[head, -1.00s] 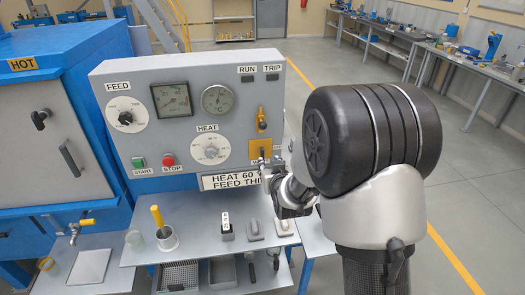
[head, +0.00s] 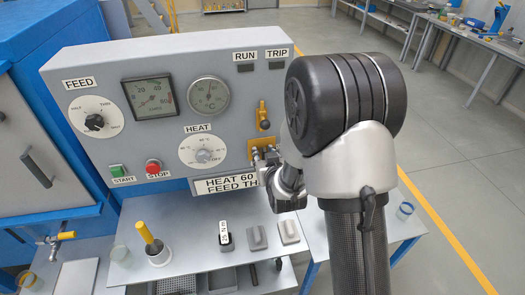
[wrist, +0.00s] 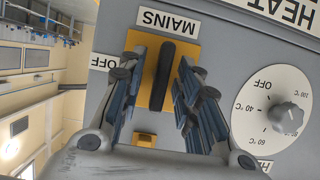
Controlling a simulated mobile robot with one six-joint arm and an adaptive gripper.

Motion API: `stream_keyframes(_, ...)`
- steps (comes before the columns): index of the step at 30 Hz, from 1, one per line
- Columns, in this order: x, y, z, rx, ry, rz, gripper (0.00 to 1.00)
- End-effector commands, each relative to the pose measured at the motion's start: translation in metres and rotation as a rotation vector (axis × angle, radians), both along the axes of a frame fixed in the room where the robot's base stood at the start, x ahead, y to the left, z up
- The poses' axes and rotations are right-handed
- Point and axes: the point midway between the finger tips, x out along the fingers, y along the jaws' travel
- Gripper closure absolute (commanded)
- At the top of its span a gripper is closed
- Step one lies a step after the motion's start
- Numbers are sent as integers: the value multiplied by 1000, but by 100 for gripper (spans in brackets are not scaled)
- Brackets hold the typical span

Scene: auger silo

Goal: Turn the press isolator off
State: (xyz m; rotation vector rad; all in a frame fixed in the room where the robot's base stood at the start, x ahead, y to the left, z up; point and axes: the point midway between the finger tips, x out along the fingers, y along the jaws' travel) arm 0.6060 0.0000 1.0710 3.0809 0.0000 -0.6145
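The isolator is a yellow plate (head: 254,145) with a black handle (wrist: 166,74), low on the right of the grey panel. In the wrist view, which is upside down, the plate (wrist: 187,52) sits by a MAINS label, and the handle stands nearly upright, slightly tilted. An OFF label (wrist: 103,62) is at the plate's left, partly hidden. My gripper (wrist: 163,78) is open, with one finger on each side of the handle and gaps showing. In the head view my gripper (head: 265,157) is in front of the plate and hides the handle.
Start (head: 118,171) and stop (head: 153,166) buttons are further left. A shelf (head: 190,255) with a cup and small blocks juts out below the panel.

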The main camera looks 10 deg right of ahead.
Motion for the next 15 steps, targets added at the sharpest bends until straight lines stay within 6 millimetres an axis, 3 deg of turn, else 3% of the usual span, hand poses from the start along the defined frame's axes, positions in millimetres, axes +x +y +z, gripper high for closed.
stream_keyframes(7, 0, 0, 0, 0, 0, 0, 69)
stream_keyframes(15, 0, 0, 0, 0, 0, 0, 87)
